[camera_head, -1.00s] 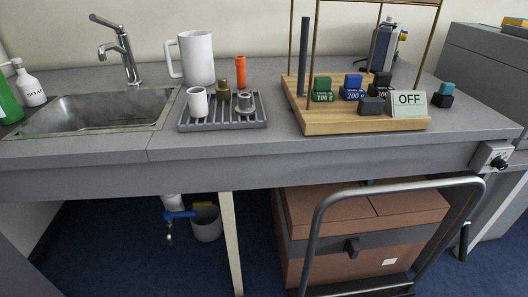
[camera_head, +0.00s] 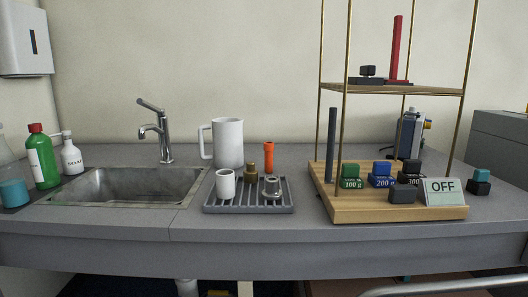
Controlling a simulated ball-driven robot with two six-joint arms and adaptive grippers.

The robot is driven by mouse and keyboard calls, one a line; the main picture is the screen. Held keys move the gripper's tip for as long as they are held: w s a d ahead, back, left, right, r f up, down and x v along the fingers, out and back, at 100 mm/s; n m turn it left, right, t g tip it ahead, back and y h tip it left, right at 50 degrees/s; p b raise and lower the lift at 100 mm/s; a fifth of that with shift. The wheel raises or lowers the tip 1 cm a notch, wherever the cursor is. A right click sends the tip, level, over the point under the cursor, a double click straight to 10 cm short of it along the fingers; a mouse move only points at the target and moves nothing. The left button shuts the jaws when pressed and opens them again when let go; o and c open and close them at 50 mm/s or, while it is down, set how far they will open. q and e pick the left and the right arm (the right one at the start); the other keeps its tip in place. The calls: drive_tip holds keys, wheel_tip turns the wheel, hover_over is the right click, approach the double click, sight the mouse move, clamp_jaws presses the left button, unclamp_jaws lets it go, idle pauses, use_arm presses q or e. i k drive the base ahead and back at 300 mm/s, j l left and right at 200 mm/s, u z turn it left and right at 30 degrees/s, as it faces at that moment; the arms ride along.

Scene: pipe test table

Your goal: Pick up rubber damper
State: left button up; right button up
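No piece is labelled as the rubber damper, and I cannot tell for sure which one it is. Dark candidates are a black block (camera_head: 403,194) on the wooden base, in front of the weights, and a small black piece (camera_head: 367,71) on the upper shelf. A black block with a teal top (camera_head: 479,182) sits on the counter right of the base. An orange tube (camera_head: 268,155), a brass fitting (camera_head: 251,172), a grey metal fitting (camera_head: 272,187) and a small white cup (camera_head: 225,184) stand on or by the ribbed tray. Neither gripper is in view.
The ribbed grey tray (camera_head: 222,209) lies between the sink (camera_head: 120,186) and the wooden base (camera_head: 345,211). Thin brass posts hold the shelf (camera_head: 430,90) with a red post. An OFF sign (camera_head: 442,191) stands at the base's front right. The front counter strip is clear.

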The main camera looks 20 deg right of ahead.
sight(478, 185)
drive_tip(key=z, duration=1.25)
